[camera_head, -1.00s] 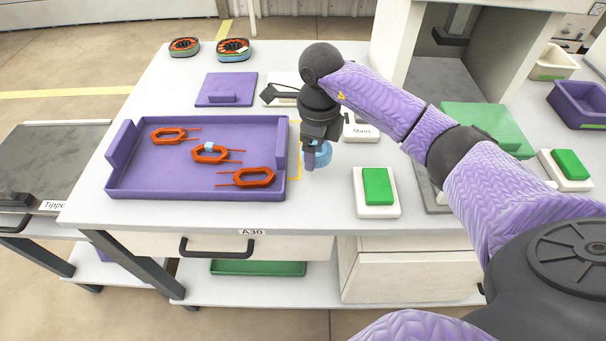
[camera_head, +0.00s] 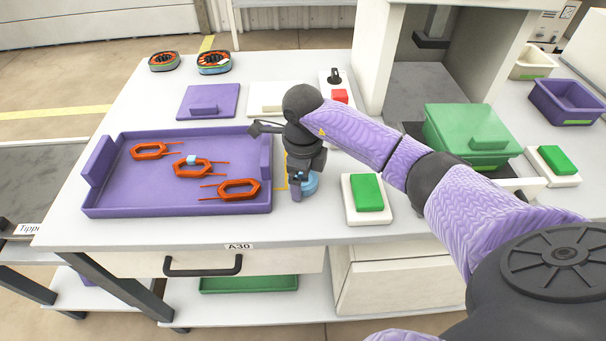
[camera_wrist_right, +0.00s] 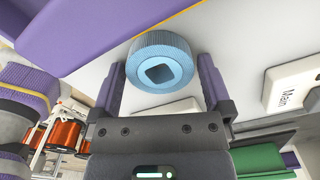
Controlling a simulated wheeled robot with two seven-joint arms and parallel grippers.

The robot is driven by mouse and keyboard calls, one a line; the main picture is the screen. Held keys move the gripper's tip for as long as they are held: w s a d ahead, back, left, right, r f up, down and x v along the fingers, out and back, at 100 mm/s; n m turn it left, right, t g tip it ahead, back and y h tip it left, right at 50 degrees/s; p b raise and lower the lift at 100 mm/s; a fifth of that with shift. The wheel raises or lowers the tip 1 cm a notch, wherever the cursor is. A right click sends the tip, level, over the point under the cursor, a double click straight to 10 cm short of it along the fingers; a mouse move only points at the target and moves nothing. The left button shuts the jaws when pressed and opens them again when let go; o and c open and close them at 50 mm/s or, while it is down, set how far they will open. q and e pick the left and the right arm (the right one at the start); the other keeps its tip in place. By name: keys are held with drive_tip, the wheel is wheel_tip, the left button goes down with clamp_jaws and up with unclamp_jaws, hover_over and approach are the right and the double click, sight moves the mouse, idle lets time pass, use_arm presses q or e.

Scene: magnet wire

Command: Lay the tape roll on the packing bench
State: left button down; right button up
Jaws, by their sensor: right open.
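The tape roll (camera_head: 310,183) is a blue ring on the white bench top (camera_head: 330,220), just right of the purple tray and by a yellow marked line. My right gripper (camera_head: 304,197) is low over the bench at the roll and partly covers it in the head view. The jaws are open, with a gap beside the roll. My left gripper is not in view.
The purple tray (camera_head: 100,207) holds several orange coils. A white block with a green button (camera_head: 368,193) stands right of the roll. A green lidded box (camera_head: 470,135) is farther right. Bare bench lies in front of the roll.

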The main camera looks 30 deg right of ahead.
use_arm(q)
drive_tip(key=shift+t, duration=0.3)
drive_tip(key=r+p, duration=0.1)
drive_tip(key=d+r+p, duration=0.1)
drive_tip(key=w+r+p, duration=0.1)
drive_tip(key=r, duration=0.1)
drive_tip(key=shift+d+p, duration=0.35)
use_arm(e)
wheel_tip(320, 180, up, 12)
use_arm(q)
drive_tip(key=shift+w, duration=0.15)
